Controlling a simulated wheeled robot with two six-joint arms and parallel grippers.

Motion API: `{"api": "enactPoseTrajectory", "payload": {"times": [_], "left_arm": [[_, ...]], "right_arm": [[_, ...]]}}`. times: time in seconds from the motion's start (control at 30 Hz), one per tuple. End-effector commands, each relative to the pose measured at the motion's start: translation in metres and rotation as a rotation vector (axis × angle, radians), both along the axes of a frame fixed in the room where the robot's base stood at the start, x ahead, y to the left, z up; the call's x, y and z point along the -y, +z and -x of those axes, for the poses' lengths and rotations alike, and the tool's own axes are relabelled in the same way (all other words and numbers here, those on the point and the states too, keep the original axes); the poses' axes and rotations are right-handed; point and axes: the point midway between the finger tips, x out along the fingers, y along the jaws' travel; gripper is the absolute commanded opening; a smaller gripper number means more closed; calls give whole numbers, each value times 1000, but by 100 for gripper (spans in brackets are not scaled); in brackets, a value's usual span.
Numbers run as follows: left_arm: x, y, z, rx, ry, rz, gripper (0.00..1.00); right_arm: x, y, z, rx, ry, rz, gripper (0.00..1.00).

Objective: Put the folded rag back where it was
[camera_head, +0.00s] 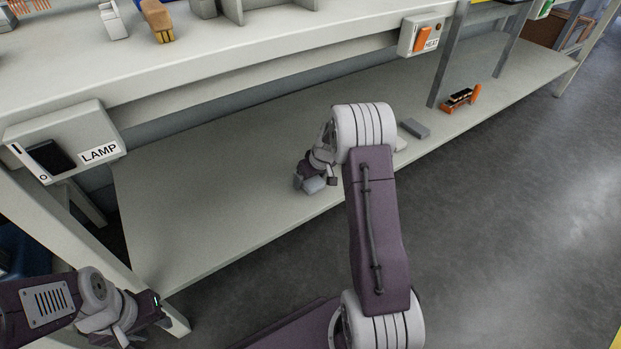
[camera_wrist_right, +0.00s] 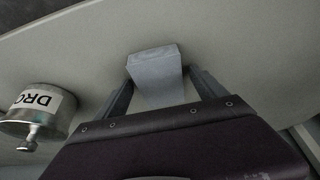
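A pale blue-grey block, which I take for the folded rag (camera_head: 314,185), is at my right gripper (camera_head: 315,182), over the lower shelf (camera_head: 215,200) near its front edge. Whether the rag touches the shelf cannot be told. My left gripper (camera_head: 150,318) is at the lower left, away from the rag, and its fingers are not clear.
A metal can with a label starting "DRO" (camera_wrist_right: 38,108) stands left of the rag in the right wrist view. A grey block (camera_head: 415,128) and an orange-and-black item (camera_head: 460,98) lie farther right on the shelf. The shelf's left part is clear. The upper bench (camera_head: 220,50) overhangs behind.

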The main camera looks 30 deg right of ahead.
Motion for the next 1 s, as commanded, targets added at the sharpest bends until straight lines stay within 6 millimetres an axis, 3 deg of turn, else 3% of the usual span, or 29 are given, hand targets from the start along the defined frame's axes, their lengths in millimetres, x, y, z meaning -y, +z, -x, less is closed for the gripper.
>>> {"api": "enactPoseTrajectory", "payload": {"times": [0.27, 0.7, 0.83, 1.0], "left_arm": [[0, 4, 0, 0, 0, 0, 36], [0, 62, 0, 0, 0, 0, 36], [0, 68, 0, 0, 0, 0, 36], [0, 69, 0, 0, 0, 0, 36]], "right_arm": [[0, 4, 0, 0, 0, 0, 80], [3, 99, 36, 2, -1, 0, 80], [3, 112, 43, 1, 0, 0, 80], [3, 115, 46, 0, 0, -1, 80]]}}
